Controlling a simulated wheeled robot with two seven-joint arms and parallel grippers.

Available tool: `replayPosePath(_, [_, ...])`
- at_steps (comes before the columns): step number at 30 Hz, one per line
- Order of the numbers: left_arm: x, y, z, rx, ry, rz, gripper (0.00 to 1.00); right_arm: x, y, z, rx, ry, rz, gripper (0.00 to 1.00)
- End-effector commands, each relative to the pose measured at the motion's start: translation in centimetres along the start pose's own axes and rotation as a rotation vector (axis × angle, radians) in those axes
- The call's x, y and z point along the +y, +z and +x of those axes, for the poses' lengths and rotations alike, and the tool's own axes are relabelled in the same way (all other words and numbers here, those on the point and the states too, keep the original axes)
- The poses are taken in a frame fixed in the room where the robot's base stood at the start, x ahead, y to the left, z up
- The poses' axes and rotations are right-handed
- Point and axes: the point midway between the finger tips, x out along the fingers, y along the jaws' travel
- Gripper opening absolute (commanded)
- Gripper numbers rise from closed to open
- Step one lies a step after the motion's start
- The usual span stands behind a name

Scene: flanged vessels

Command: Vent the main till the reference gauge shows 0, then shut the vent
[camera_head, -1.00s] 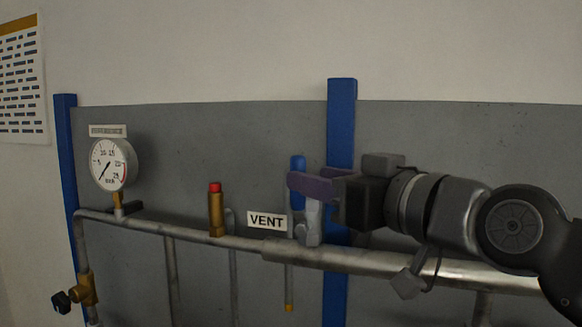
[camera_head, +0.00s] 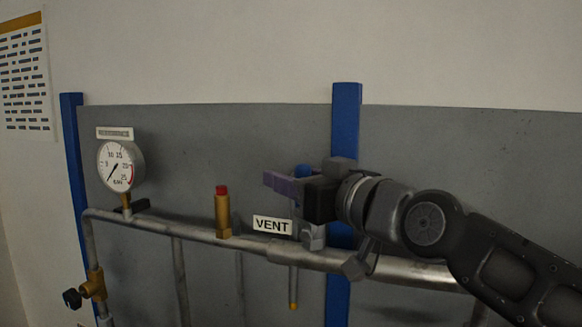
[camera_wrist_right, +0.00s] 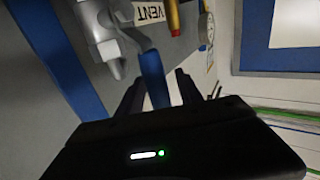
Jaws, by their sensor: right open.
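The vent valve (camera_head: 313,237) sits on the pipe to the right of the white VENT label (camera_head: 272,225). Its blue lever (camera_head: 303,171) is mostly hidden behind my right gripper in the head view. My right gripper (camera_head: 281,184) is open at the lever. In the wrist view the blue lever (camera_wrist_right: 153,76) stands between the two fingers of my right gripper (camera_wrist_right: 159,92); I cannot tell whether either finger touches it. The round white gauge (camera_head: 121,166) stands at the left, its needle pointing to the lower left, near the low end. My left gripper is out of view.
A brass fitting with a red cap (camera_head: 222,212) rises from the pipe (camera_head: 190,232) left of the label. A brass valve with a black knob (camera_head: 92,288) is at lower left. Blue posts (camera_head: 346,125) flank the grey panel (camera_head: 240,140).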

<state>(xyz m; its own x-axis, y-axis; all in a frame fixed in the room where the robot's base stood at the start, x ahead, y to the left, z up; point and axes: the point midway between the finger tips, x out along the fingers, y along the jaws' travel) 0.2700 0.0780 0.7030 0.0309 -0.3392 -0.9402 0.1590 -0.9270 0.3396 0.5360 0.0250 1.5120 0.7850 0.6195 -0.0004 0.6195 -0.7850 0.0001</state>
Motion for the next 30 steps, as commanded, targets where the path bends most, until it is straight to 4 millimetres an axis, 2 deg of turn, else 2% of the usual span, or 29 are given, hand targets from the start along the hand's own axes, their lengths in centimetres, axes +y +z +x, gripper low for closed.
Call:
replayPosePath(9, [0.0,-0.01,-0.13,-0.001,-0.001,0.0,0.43,0.02,0.06,0.41,0.001,0.001,0.0,0.43])
replayPosePath(25, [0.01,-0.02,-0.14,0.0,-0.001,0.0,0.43,0.03,0.06,0.39,0.0,0.001,0.0,0.0])
replayPosePath(30, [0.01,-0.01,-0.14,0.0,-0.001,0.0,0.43,0.03,0.06,0.38,0.0,0.001,0.0,0.0])
